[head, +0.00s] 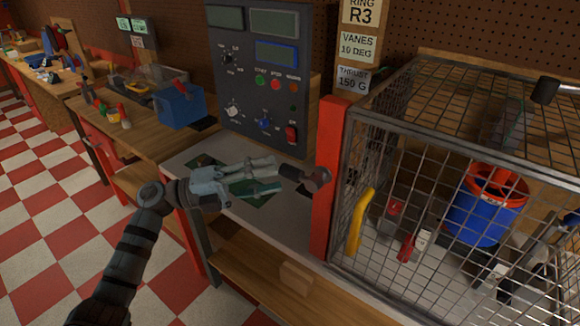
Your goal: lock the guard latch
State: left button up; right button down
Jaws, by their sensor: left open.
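The wire-mesh guard (430,135) stands at the right, with a red post (331,180) at its left front corner. A curved yellow handle (360,222) is on the guard's front, just right of the post. A dark lever-like piece with a rounded end (318,179) lies against the post's left side; it may be the latch, but I cannot tell its position surely. My left gripper (278,177) is open, its two grey fingers pointing right toward this dark piece. I cannot tell whether they touch it. My right gripper is not seen.
A dark control panel (262,75) stands behind my left gripper. A blue toolbox (180,106) sits on the wooden bench at left. Inside the guard are a blue and red rotor unit (485,215) and small tools. A wooden shelf (270,285) runs below the grey worktop.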

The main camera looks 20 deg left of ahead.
aim_at(292, 174)
pick_arm(q)
jog(key=x, duration=0.5)
jog(key=shift+d+p, duration=0.15)
jog(key=shift+p, duration=0.2)
jog(key=shift+c, duration=0.3)
grip_shut()
